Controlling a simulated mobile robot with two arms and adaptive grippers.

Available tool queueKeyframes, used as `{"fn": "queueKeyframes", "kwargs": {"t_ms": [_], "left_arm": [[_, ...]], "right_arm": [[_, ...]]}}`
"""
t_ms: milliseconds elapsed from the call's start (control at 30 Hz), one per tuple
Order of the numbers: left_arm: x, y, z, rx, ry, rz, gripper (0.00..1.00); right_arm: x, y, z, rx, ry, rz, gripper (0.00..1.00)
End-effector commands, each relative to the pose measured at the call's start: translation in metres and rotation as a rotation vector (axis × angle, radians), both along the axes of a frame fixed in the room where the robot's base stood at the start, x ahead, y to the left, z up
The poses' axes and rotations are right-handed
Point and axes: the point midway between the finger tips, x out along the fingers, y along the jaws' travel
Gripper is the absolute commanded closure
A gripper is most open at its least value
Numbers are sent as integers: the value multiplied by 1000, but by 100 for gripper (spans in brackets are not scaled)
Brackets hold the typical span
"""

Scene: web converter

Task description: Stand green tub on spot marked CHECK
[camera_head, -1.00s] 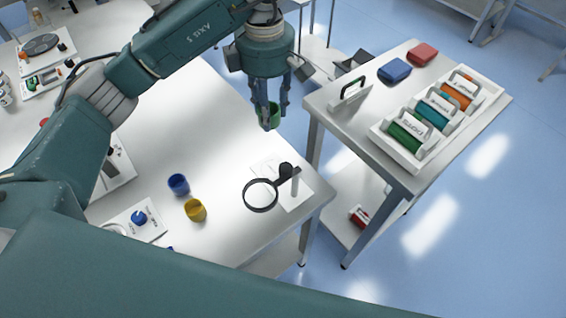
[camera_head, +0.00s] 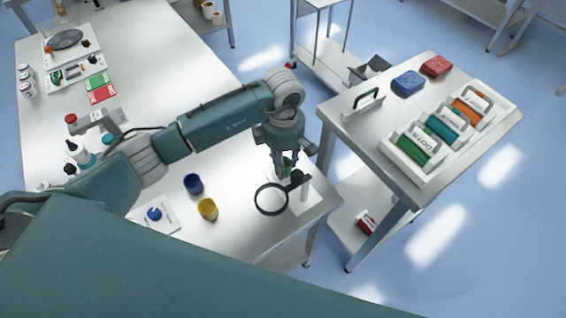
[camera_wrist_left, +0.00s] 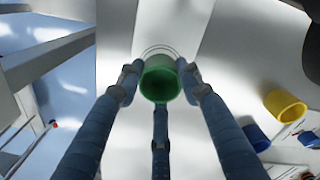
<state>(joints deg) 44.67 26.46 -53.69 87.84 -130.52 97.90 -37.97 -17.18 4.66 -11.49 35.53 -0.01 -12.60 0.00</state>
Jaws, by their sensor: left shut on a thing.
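The green tub (camera_wrist_left: 160,80) is between the fingers of my left gripper (camera_wrist_left: 160,88), which is shut on it; its open mouth faces the wrist camera. In the head view the tub (camera_head: 288,162) is partly hidden by the left gripper (camera_head: 284,170), low over the near right part of the white table. In the wrist view a thin ring marking (camera_wrist_left: 160,48) shows around the far side of the tub. I cannot read the word CHECK, nor tell whether the tub touches the table. My right gripper is not in view.
A magnifier (camera_head: 271,199) stands close by the left gripper. A blue tub (camera_head: 193,184) and a yellow tub (camera_head: 207,209) stand to the left. A side table (camera_head: 360,127) with spools and blocks stands to the right, across a gap.

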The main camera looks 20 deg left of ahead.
Motion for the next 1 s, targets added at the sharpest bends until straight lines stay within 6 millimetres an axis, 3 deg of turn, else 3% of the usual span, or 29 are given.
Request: {"fn": "queueKeyframes", "kwargs": {"t_ms": [100, 433, 467, 567, 933, 1000], "left_arm": [[0, 0, -11, 0, 0, 0, 82], [0, 0, -15, 1, -2, -1, 82], [0, 0, -15, 0, -2, -1, 62], [0, 0, -14, 0, -1, -1, 45], [0, 0, -8, 0, 0, 0, 45], [2, 0, -2, 0, -6, -2, 45]], "right_arm": [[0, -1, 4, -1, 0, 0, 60], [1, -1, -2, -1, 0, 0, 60], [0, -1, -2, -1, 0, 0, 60], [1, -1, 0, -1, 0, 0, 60], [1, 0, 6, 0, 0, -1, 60], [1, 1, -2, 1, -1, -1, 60]]}}
